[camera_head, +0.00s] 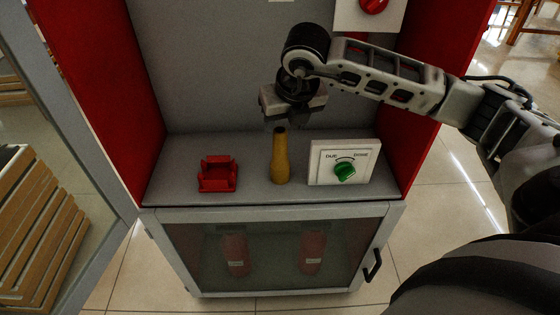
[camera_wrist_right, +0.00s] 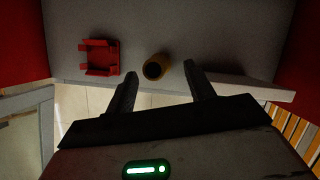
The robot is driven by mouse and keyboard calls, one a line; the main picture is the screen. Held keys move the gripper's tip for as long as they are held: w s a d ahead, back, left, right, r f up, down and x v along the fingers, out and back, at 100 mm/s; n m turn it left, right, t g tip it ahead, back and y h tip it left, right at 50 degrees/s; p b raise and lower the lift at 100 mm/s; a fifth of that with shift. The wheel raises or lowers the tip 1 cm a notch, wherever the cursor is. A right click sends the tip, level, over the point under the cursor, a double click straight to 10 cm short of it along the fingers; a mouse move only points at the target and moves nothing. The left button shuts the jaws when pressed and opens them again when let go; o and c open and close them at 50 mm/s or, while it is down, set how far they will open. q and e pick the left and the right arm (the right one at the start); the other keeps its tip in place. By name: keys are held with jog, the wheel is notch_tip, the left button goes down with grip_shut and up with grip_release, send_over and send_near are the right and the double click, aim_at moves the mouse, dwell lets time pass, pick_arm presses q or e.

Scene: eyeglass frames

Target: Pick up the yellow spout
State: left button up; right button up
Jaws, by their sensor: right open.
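The yellow spout (camera_head: 280,158) stands upright on the grey shelf (camera_head: 255,192), near its middle. In the right wrist view its dark open top (camera_wrist_right: 153,70) shows, with some yellow side (camera_wrist_right: 163,62) behind it. My right gripper (camera_head: 282,122) is above the spout, pointing down, with its fingertips close to the spout's top in the head view. In the right wrist view the two fingers (camera_wrist_right: 160,82) are apart with nothing between them, and the spout's top lies just beyond the gap. My left gripper is not in view.
A red holder (camera_head: 218,174) sits left of the spout. A white panel with a green dial (camera_head: 345,170) stands to its right. Red side walls (camera_head: 100,70) enclose the shelf. A glass-fronted cabinet below holds two red cylinders (camera_head: 312,250). A red knob panel (camera_head: 372,8) is above.

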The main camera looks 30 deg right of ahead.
aim_at(280, 130)
jog(key=x, duration=0.3)
jog(key=a+x, duration=0.1)
jog(key=x, duration=0.1)
jog(key=shift+w+d+f, duration=0.1)
jog(key=shift+w+f, duration=0.05)
jog(key=shift+f, duration=0.2)
grip_shut()
